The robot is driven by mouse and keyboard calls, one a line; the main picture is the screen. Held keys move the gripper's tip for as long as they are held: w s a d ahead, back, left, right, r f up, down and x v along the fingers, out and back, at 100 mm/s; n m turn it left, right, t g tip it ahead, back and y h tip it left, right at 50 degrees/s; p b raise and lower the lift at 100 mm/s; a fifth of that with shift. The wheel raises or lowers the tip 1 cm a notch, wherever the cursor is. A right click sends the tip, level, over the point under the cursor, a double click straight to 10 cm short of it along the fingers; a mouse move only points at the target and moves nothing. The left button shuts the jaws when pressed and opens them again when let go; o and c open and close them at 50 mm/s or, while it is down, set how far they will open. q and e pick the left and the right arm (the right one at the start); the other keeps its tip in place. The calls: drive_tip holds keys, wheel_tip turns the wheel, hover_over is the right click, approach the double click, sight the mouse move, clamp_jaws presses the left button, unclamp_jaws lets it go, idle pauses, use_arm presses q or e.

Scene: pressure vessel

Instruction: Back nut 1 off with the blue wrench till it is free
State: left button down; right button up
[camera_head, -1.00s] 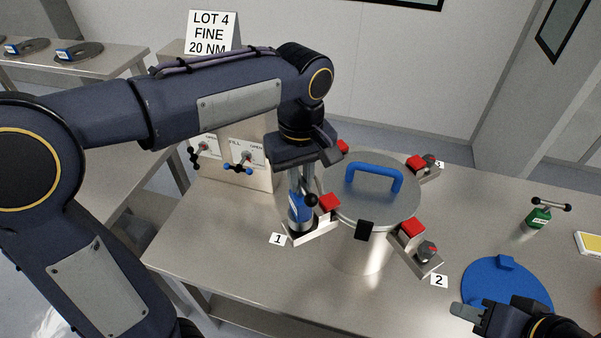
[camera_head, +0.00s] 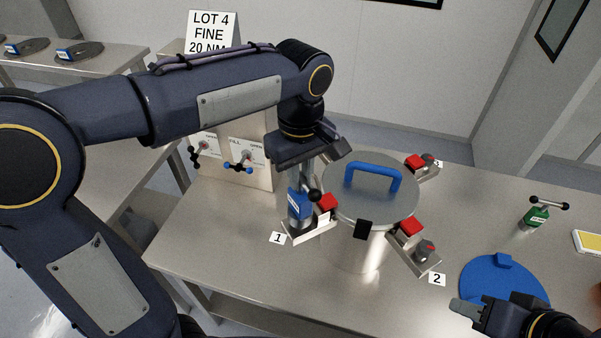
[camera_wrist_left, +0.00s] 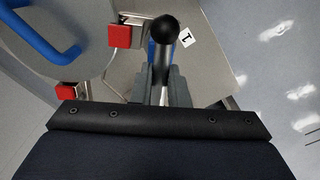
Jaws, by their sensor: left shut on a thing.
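The blue wrench (camera_head: 299,207) stands upright at the clamp by label 1 (camera_head: 277,237). Its lower end hides nut 1. My left gripper (camera_head: 306,170) is above it and shut on its upper part. In the left wrist view the wrench's black ball handle end (camera_wrist_left: 165,29) and a strip of its blue body show past the fingers. The vessel (camera_head: 374,205) with its grey lid and blue handle (camera_head: 373,176) is just right of the wrench. My right gripper (camera_head: 470,311) is at the lower right, away from the vessel; its finger opening is unclear.
Clamps with red blocks sit at label 2 (camera_head: 437,280) and at the back right. A green wrench (camera_head: 537,216), a blue disc (camera_head: 503,280) and a yellow-topped tray (camera_head: 588,242) are at right. A valve panel (camera_head: 236,165) stands behind the left arm.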

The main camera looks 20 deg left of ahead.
use_arm(q)
wheel_tip(320, 180, up, 2)
drive_tip(key=shift+p, duration=0.45)
drive_tip(key=shift+r, duration=2.15)
